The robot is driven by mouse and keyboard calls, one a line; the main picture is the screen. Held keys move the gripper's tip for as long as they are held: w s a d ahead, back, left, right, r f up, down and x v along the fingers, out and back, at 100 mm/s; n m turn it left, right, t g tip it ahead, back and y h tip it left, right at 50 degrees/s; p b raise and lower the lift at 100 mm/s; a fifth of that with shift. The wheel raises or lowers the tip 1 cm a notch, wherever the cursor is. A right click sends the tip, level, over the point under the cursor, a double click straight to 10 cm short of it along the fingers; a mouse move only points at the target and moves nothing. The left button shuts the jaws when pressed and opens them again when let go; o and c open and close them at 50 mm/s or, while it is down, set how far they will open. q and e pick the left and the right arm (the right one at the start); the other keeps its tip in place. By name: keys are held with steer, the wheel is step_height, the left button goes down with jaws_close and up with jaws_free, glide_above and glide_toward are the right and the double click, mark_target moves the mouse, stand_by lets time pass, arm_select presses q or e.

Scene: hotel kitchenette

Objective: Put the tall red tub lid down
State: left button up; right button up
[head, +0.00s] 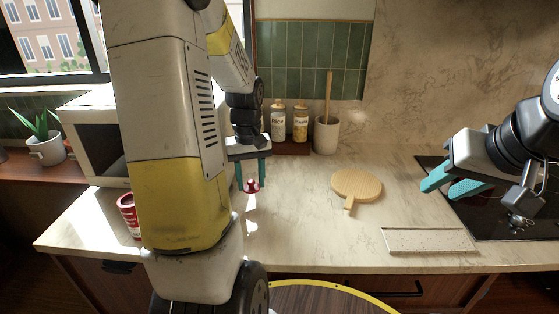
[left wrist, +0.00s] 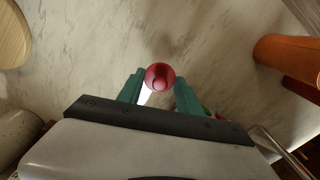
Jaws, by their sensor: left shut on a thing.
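The red lid (head: 251,186) is small and round with a knob. My left gripper (head: 251,188) points down over the counter and is shut on it. In the left wrist view the lid (left wrist: 160,77) sits between the teal fingertips, its knob towards the camera. I cannot tell how far it is above the counter. A red tub (head: 127,212) stands at the counter's left, partly hidden by my left arm. My right gripper (head: 441,187) is open and empty at the right, above the counter near the hob.
A round wooden board (head: 357,185) lies mid-counter, with a speckled pale slab (head: 428,240) nearer the front edge. Two jars (head: 289,122) and a utensil crock (head: 327,135) stand at the back. A dark hob (head: 510,215) is right. Bare counter (head: 295,210) lies between lid and board.

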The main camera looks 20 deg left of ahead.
arm_select(q)
steer(key=w, duration=0.4)
steer(key=w+a+f, duration=0.1)
steer(key=w, duration=0.7)
steer(key=shift+w+a+f, duration=0.15)
steer(key=shift+w+a, duration=0.2)
steer(key=shift+w, duration=0.05)
steer(key=shift+w+f, duration=0.2)
steer(key=shift+w, duration=0.1)
steer(key=shift+f, duration=1.55)
steer(key=shift+f, duration=0.2)
steer(key=o, duration=1.3)
